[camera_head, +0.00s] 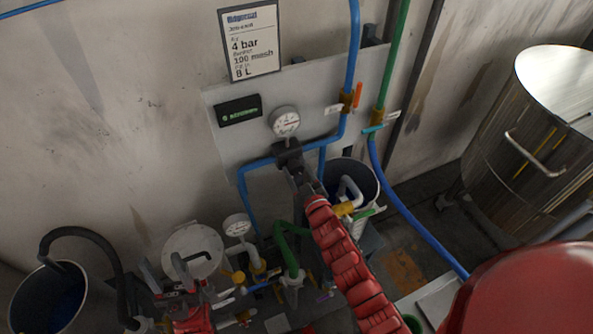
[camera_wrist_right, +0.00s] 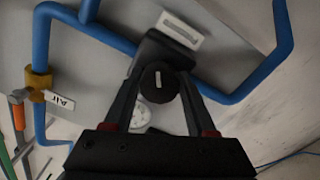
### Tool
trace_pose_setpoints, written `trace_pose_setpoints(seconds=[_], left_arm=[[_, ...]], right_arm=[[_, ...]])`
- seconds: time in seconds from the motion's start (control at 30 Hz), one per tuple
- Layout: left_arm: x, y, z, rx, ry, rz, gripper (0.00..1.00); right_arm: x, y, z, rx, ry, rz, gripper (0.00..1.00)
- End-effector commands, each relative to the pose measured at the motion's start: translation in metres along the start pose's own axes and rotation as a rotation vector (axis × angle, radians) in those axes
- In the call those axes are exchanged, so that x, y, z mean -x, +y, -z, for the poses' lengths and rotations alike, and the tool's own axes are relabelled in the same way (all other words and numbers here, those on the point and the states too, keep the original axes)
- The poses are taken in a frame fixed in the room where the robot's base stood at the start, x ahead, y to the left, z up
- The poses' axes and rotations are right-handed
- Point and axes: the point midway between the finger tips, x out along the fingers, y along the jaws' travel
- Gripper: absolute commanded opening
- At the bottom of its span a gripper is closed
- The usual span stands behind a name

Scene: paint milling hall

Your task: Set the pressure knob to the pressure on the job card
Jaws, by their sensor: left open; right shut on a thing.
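The job card (camera_head: 250,42) hangs on the wall and reads 4 bar, 100 mesh and 8 L. A round white pressure gauge (camera_head: 284,122) is on the grey panel below it; its needle is too small to read surely. My right gripper (camera_head: 288,158) is at the panel just below the gauge. In the right wrist view the black pressure knob (camera_wrist_right: 157,82), with a pale pointer mark, sits between the fingers of my right gripper (camera_wrist_right: 160,85), which is shut on it. In the head view the gripper hides the knob. My left gripper (camera_head: 178,284) is open at the lower left.
A small green-lit display (camera_head: 238,110) is left of the gauge. Blue pipes (camera_head: 262,164) and an orange-handled valve (camera_head: 357,96) are on the panel. A second gauge (camera_head: 237,225), hoses and a lidded pot (camera_head: 193,250) crowd the lower area. A large steel tank (camera_head: 530,140) stands right.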

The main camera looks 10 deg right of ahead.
Motion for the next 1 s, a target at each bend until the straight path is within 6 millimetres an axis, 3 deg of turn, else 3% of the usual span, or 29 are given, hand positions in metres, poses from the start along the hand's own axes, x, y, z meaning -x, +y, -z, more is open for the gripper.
trace_pose_setpoints(seconds=[0.03,0.1,0.3,0.47,0.77,0.8,0.93,1.0], left_arm=[[0.018,0.001,-0.003,0.000,0.000,0.000,0.50],[0.034,0.002,-0.006,0.000,-0.001,0.000,0.50],[0.066,0.003,-0.011,0.000,-0.001,0.000,0.50],[0.071,0.004,-0.012,0.000,0.000,0.000,0.50],[0.069,0.003,-0.012,0.000,0.000,0.000,0.50],[0.069,0.003,-0.012,0.000,-0.001,0.000,0.50],[0.069,0.003,-0.012,0.000,0.000,0.000,0.50],[0.069,0.003,-0.012,0.000,0.000,0.000,0.50]], right_arm=[[0.000,-0.004,-0.007,0.042,0.007,0.000,0.01],[0.000,-0.006,-0.009,0.116,0.011,0.000,0.01],[0.000,-0.004,-0.007,0.350,0.014,-0.004,0.01],[0.000,-0.002,-0.003,0.441,0.013,-0.005,0.01],[0.000,-0.001,-0.001,0.448,0.012,-0.005,0.01],[0.000,-0.001,-0.001,0.447,0.011,-0.005,0.62],[0.000,0.000,-0.001,0.447,0.012,-0.005,0.85],[0.000,0.000,-0.001,0.447,0.012,-0.005,0.87]])
